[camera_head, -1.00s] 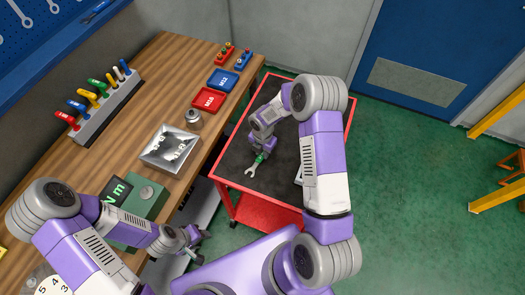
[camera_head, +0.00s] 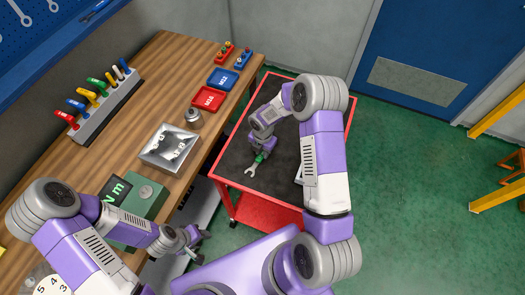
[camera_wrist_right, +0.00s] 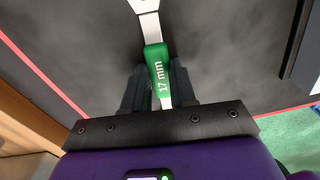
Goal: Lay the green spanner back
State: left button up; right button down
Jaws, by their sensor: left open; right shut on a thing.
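The green spanner (camera_head: 252,171) has a silver open-ended head and a green grip. It is over the dark top of the red cart (camera_head: 271,208). In the right wrist view the spanner's green grip (camera_wrist_right: 157,72) reads "17 mm" and lies between my right gripper's fingers (camera_wrist_right: 159,88). My right gripper (camera_head: 262,154) is shut on that grip and points down at the cart top. Whether the spanner touches the cart top, I cannot tell. My left gripper (camera_head: 197,246) is open and empty near the bench's front edge, away from the spanner.
A grey object (camera_head: 300,172) lies on the cart beside my right arm. Much of the cart top is bare.

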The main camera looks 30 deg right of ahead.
jog(key=c, duration=0.8)
grip_release()
jog(key=shift+r, duration=0.1)
notch_tip(320, 180, up, 7)
jog(key=shift+r+p, duration=0.15)
jog(key=shift+p, duration=0.2)
